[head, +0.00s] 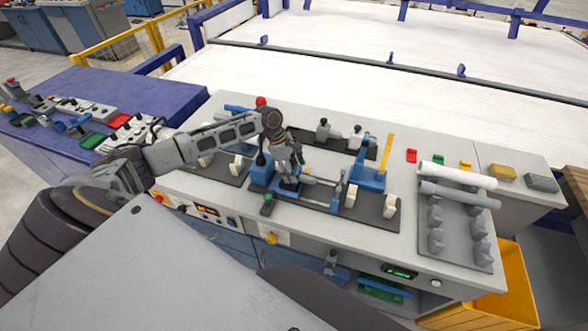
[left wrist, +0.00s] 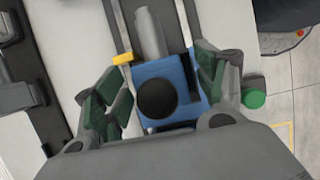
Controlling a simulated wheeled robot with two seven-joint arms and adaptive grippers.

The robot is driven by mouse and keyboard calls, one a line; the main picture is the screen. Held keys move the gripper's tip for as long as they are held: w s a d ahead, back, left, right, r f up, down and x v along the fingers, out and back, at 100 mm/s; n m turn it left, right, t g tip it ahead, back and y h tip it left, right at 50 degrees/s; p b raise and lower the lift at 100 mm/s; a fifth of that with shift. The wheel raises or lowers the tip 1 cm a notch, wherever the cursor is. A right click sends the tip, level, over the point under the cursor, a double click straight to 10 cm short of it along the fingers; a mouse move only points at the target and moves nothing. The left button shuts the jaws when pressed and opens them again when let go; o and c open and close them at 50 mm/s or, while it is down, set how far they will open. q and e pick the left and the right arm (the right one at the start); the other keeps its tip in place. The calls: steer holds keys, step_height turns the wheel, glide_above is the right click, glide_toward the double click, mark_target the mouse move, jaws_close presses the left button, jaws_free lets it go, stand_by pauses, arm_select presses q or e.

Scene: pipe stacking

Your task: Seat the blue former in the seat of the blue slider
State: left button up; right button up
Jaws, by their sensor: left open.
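In the left wrist view a blue block (left wrist: 180,75) with a round black knob (left wrist: 157,98) lies between the fingers of my left gripper (left wrist: 158,100). The fingers are open, one on each side, with a visible gap at the left; contact at the right is unclear. In the head view my left gripper (head: 288,183) is low over the fixture, beside a blue block (head: 260,174) and above a blue base (head: 318,199). Another blue block (head: 369,179) stands to the right. I cannot tell which blue part is the former and which the slider. The seat is hidden. My right gripper is not in view.
A grey rack (head: 455,235) with light pipes (head: 457,175) stands at the right. A yellow upright strip (head: 386,150), white blocks (head: 350,195) and dark clamps (head: 322,128) crowd the fixture. A green knob (left wrist: 254,98) is close to the right finger. An orange bin (head: 490,290) stands below.

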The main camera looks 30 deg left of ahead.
arm_select(q)
steer(key=v, duration=1.2)
steer(key=shift+s+f, duration=0.1)
steer(key=shift+s, duration=0.05)
stand_by(0.6)
